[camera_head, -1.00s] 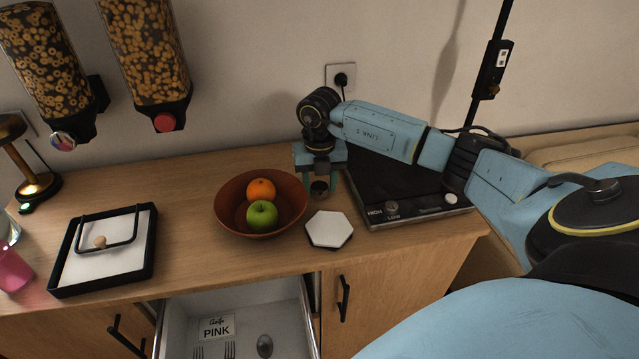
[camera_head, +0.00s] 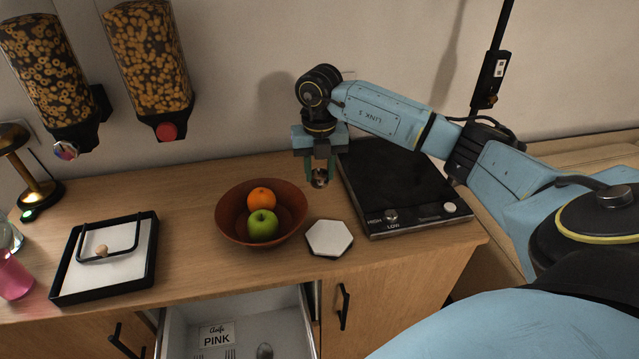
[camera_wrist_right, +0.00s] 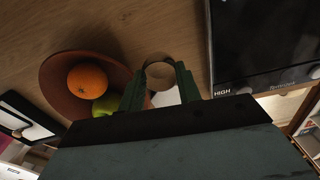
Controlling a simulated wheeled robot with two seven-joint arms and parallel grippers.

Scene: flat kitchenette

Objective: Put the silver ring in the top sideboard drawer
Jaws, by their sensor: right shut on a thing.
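My right gripper (camera_head: 320,180) is shut on the silver ring (camera_head: 320,178) and holds it above the sideboard top, between the fruit bowl and the hot plate. In the right wrist view the ring (camera_wrist_right: 159,72) sits between the green fingertips. The top sideboard drawer (camera_head: 262,318) is pulled open below the front edge of the top. It holds a card reading PINK (camera_head: 216,336), forks and a spoon (camera_head: 265,350). Its near part is cut off by the picture edge. My left gripper does not show.
A brown bowl (camera_head: 230,222) with an orange and a green apple stands left of the gripper. A white hexagonal coaster (camera_head: 329,239) lies in front of it. A black hot plate (camera_head: 400,180) is at the right. A black-framed napkin tray (camera_head: 150,250) stands at the left.

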